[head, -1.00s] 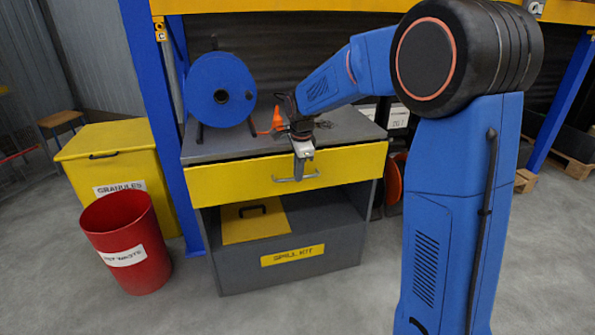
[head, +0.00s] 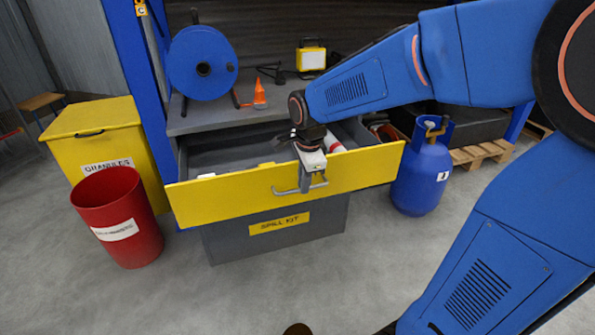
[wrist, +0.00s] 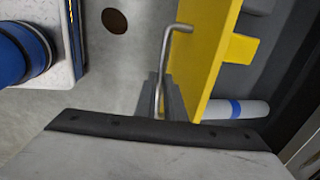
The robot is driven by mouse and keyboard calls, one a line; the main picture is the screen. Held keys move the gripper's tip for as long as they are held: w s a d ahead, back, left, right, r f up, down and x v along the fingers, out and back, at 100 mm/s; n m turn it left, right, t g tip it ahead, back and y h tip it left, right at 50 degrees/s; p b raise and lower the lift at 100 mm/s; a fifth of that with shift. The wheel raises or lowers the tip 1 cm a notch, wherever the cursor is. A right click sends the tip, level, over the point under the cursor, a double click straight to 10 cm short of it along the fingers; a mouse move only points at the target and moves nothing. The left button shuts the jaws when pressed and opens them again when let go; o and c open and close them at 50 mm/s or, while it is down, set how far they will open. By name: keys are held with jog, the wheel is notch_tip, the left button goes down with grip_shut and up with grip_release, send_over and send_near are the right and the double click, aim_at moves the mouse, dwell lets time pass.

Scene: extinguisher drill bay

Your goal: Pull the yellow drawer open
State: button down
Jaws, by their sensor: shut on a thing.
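The yellow drawer (head: 230,197) is pulled well out of the grey bench, and its grey inside shows behind the front. It also shows in the wrist view (wrist: 205,60). A grey bar handle (head: 283,191) runs across the drawer's front; it also shows in the wrist view (wrist: 165,60). My gripper (head: 305,184) reaches down over the front's top edge and is shut on the handle. In the wrist view my gripper's fingers (wrist: 168,98) sit around the bar; their tips are partly hidden.
A red bin (head: 125,220) and a yellow granules box (head: 115,130) stand left. A blue gas cylinder (head: 422,170) stands right, close to the drawer's end. A white roll with a blue band (wrist: 235,108) lies in the drawer.

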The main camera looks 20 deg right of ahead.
jog(key=shift+s, duration=1.35)
jog(key=c, duration=1.8)
grip_release()
jog(key=shift+c, duration=0.2)
jog(key=s+r, duration=0.3)
jog(key=r, duration=1.4)
jog(key=shift+s, duration=0.2)
jog(key=shift+s+d, duration=0.1)
jog(key=s+d+f+n+t, duration=0.1)
jog(key=s+d+f+n, duration=0.2)
jog(key=s+f+n, duration=0.3)
jog(key=s+d+f+n+t, duration=0.1)
jog(key=s+d+f+n, duration=0.2)
jog(key=s+f+n, duration=0.3)
jog(key=s+n, duration=0.5)
jog(key=shift+d+n+t, duration=0.2)
jog(key=shift+n+t, duration=0.1)
jog(key=shift+n, duration=0.1)
